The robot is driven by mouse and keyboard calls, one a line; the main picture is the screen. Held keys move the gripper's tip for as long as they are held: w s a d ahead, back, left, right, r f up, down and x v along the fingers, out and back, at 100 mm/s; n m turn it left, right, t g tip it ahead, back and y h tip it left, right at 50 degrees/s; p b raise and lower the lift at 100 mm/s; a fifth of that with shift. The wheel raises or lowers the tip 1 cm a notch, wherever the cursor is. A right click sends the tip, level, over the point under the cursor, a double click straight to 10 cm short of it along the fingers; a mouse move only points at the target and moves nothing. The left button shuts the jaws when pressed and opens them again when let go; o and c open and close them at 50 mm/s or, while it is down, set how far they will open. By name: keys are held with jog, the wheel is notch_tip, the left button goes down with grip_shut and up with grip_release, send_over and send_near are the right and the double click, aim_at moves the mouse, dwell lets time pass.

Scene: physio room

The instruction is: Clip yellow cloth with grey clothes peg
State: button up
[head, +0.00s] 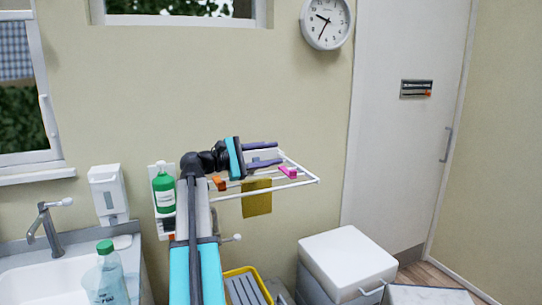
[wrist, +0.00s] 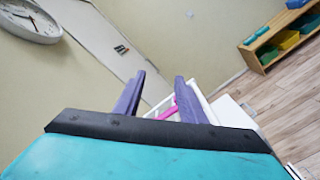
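The yellow cloth (head: 257,198) hangs over the front rail of a white wall-mounted drying rack (head: 307,182). My gripper (head: 279,152) is above the rack, above and slightly right of the cloth. Its two purple fingers point right and stand apart, with nothing visibly held between them; they also show apart in the wrist view (wrist: 160,78). I cannot make out a grey clothes peg in either view. A pink peg (head: 288,172) sits on the rack right of the cloth, and an orange peg (head: 219,183) is left of it. The cloth is not visible in the wrist view.
A green bottle (head: 164,190) stands on a wall shelf left of the rack. A sink with a tap (head: 45,222) and a clear bottle (head: 106,275) are at the left. A yellow-rimmed crate (head: 240,271) is below the cloth. A white-lidded bin (head: 345,262) stands right.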

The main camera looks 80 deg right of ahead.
jog(key=s+a+r+b, duration=0.1)
jog(key=s+a, duration=0.1)
jog(key=a, duration=0.9)
jog(key=shift+a+b, duration=0.35)
jog(key=shift+a, duration=0.05)
jog(key=shift+c, duration=0.3)
